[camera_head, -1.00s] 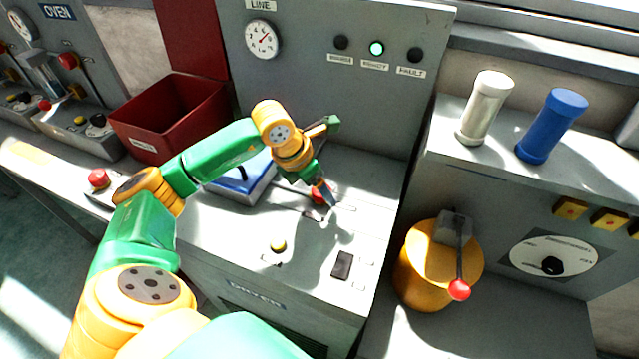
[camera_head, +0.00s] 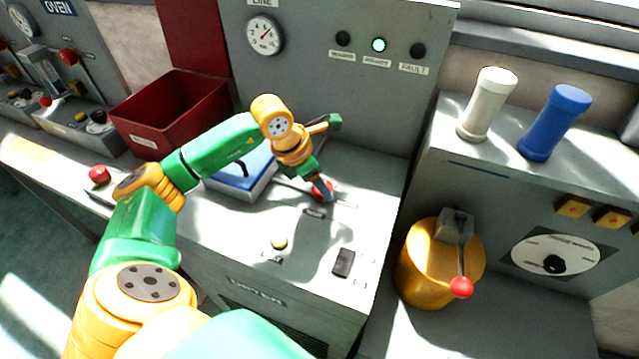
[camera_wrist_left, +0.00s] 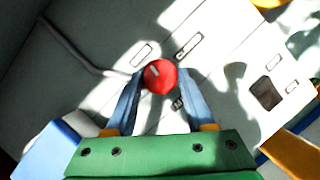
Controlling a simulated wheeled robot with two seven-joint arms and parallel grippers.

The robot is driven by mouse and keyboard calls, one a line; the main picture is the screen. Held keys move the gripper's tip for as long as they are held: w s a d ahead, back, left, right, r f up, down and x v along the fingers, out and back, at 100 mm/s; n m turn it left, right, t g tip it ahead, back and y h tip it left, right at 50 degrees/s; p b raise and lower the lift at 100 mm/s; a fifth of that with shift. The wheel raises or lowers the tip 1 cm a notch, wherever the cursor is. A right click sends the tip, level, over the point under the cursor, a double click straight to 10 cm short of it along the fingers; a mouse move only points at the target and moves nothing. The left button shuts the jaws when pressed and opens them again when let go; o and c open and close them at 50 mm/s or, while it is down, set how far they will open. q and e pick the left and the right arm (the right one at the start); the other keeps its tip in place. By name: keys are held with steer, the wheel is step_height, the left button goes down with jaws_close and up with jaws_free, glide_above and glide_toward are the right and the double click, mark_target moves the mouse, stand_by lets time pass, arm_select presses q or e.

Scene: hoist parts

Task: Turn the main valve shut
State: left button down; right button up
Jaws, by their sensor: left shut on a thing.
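A round red knob (camera_head: 318,188) with a pale mark on top sits on the sloping grey console panel. It also shows in the left wrist view (camera_wrist_left: 160,77), between the two blue fingertips. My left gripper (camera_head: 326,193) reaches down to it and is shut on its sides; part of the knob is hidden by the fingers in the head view. I cannot read a label that names it as the main valve. My right gripper is not in view.
A blue-topped box (camera_head: 243,177) lies left of the gripper. A black switch (camera_head: 343,263) and a yellow button (camera_head: 279,243) are nearer on the panel. A dark red bin (camera_head: 150,141) stands at left; a yellow drum (camera_head: 425,277) with a red-ended lever stands at right.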

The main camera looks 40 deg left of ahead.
arm_select(q)
steer(key=m+h, duration=0.1)
steer(key=m, duration=0.2)
steer(key=shift+w+a+g+b, duration=0.1)
steer(key=shift+g+b, duration=0.2)
steer(key=shift+b, duration=0.1)
steer(key=m, duration=0.2)
steer(key=m+g+h, duration=0.1)
steer(key=m, duration=0.2)
steer(key=shift+w+a+r+g, duration=0.1)
steer(key=shift+w+g, duration=0.05)
steer(key=shift+g, duration=0.15)
steer(key=m+g, duration=0.1)
steer(key=m, duration=0.3)
steer(key=shift+w+g+h+b, duration=0.15)
steer(key=shift+g+h+b, duration=0.15)
steer(key=shift+g, duration=0.1)
steer(key=shift+w+m+g, duration=0.1)
steer(key=shift+m+g, duration=0.6)
steer(key=shift+m, duration=1.5)
steer(key=shift+b, duration=0.3)
steer(key=shift+c, duration=1.3)
jaws_free()
